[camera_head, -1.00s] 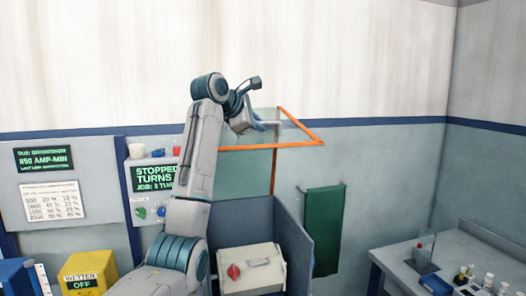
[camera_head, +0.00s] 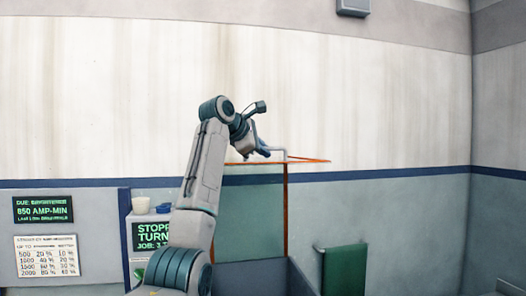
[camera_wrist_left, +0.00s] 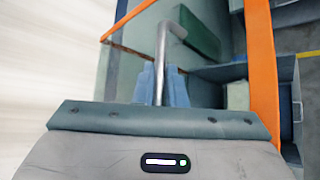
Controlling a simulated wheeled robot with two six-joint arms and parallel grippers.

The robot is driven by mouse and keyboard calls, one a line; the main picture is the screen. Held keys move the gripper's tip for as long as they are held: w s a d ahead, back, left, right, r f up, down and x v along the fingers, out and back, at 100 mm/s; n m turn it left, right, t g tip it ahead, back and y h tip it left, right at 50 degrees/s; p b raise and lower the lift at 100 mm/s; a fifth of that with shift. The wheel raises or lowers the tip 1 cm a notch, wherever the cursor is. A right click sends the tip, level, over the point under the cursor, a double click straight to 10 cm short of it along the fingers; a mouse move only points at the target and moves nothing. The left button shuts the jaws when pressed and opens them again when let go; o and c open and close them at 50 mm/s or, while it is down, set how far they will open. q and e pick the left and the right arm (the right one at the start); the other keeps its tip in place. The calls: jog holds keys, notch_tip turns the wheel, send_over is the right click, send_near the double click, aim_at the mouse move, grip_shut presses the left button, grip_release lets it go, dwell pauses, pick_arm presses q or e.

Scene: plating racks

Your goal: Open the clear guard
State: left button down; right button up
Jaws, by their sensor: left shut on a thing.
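The clear guard (camera_head: 308,160) is a see-through panel with orange edges. In the head view its upper part shows nearly edge-on as a thin orange outline, with an orange upright edge below. My left gripper (camera_head: 263,151) is at this upper part, shut on the guard's grey bar handle (camera_head: 283,154). In the left wrist view the blue fingers of my left gripper (camera_wrist_left: 161,84) close around the handle (camera_wrist_left: 166,48), whose bent end sticks out beyond them. Orange edges of the guard (camera_wrist_left: 262,60) run on both sides there. My right gripper is not in view.
A green cloth (camera_head: 345,270) hangs on a wall rail right of the guard. A control panel with a green-lit display (camera_head: 151,236) stands at left, partly behind my left arm.

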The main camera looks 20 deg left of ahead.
pick_arm(q)
jog(key=shift+f, duration=0.1)
jog(key=c, duration=1.5)
grip_release()
jog(key=shift+s+a+b, duration=0.1)
jog(key=shift+s+b, duration=0.25)
jog(key=shift+b, duration=0.15)
jog(key=b+v, duration=0.5)
jog(key=v, duration=0.4)
jog(key=shift+s+r, duration=0.15)
jog(key=shift+r, duration=0.05)
jog(key=shift+s+r, duration=0.2)
jog(key=shift+s, duration=0.1)
jog(key=shift+a+r, duration=0.1)
